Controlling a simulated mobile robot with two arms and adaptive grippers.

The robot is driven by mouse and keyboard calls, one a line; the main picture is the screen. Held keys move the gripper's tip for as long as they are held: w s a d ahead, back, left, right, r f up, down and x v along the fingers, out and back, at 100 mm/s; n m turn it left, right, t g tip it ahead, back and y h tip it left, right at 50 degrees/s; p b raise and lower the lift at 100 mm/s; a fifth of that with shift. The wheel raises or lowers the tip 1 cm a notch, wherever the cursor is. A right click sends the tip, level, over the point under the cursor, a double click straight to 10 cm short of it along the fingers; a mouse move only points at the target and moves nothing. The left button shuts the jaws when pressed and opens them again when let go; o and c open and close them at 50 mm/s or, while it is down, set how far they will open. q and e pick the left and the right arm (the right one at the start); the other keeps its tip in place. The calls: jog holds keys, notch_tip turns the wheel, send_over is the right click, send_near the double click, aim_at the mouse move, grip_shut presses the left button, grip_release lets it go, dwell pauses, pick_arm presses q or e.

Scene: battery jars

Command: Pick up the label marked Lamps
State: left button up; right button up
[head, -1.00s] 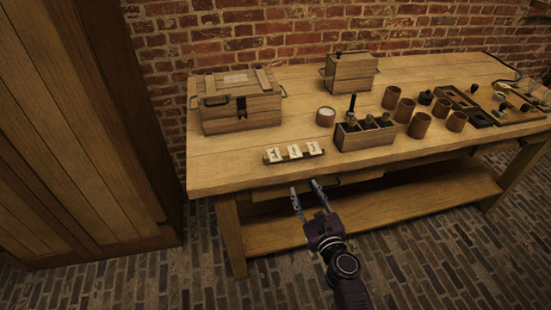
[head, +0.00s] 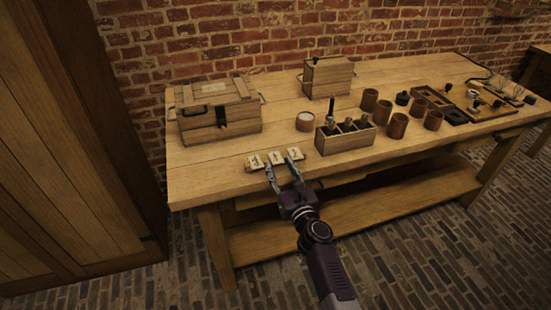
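Three small pale labels, the left one (head: 255,161), the middle one (head: 275,157) and the right one (head: 294,153), stand in a row in a low wooden holder near the table's front edge. Their markings are too small to read, so I cannot tell which says Lamps. My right gripper (head: 279,171) is open, its two fingers apart and empty, at the table's front edge just in front of the labels. The fingertips overlap the holder's lower edge in the picture; I cannot tell whether they touch. My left gripper is not in view.
Behind the labels, a wooden box with bottles (head: 345,136) and a round white-topped jar (head: 305,121) stand close. A large crate (head: 218,110) is at the left, a smaller box (head: 328,77) at the back. Several brown cups (head: 397,126) stand right. The table (head: 210,175) is clear at front left.

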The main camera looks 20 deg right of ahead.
jog(key=c, duration=0.5)
jog(key=shift+o, duration=0.2)
